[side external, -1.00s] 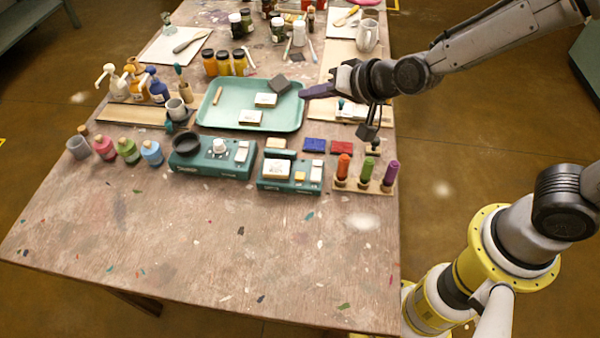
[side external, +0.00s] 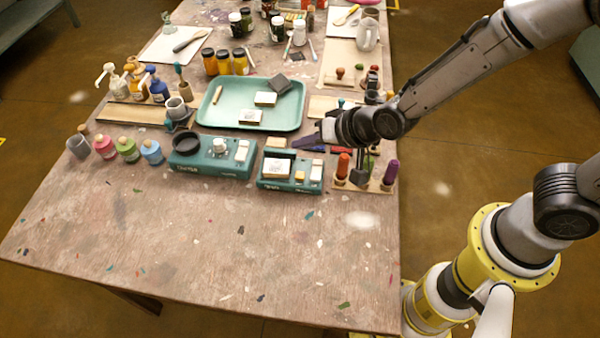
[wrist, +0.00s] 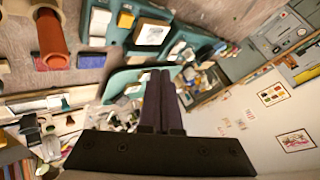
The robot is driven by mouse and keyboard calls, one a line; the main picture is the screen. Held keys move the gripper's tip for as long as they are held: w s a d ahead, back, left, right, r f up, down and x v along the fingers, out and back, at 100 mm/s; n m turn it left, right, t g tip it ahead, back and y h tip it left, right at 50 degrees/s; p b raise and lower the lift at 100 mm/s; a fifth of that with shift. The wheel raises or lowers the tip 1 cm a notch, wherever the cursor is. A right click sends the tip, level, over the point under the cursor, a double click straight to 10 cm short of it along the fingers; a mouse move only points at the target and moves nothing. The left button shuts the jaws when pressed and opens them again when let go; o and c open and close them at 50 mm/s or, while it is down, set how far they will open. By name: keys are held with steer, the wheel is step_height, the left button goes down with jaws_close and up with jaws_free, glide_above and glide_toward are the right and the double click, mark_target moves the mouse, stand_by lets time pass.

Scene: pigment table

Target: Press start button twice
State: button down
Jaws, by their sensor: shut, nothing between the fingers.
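Two teal devices stand side by side on the table. The left device (side external: 211,164) carries a black dish (side external: 187,142), a white knob (side external: 220,146) and a white block (side external: 241,151). The right device (side external: 290,183) has a white plate (side external: 278,168) and small pale buttons (side external: 315,173) at its right end. I cannot read which button is start. My gripper (side external: 302,143) is shut and empty, its dark fingers pointing left, above and behind the right device and apart from it. In the wrist view the closed fingers (wrist: 159,78) show, with a teal device (wrist: 149,36) beyond.
A teal tray (side external: 208,118) with small blocks lies behind the devices. A rack (side external: 362,187) with red and purple sticks stands close right, beneath my wrist. Small colored bottles (side external: 128,150) stand left.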

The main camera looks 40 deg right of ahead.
steer(key=shift+f, duration=3.8)
steer(key=shift+f, duration=0.1)
steer(key=shift+f, duration=0.3)
steer(key=shift+f, duration=0.5)
steer(key=shift+r, duration=0.9)
steer(key=shift+r, duration=2.5)
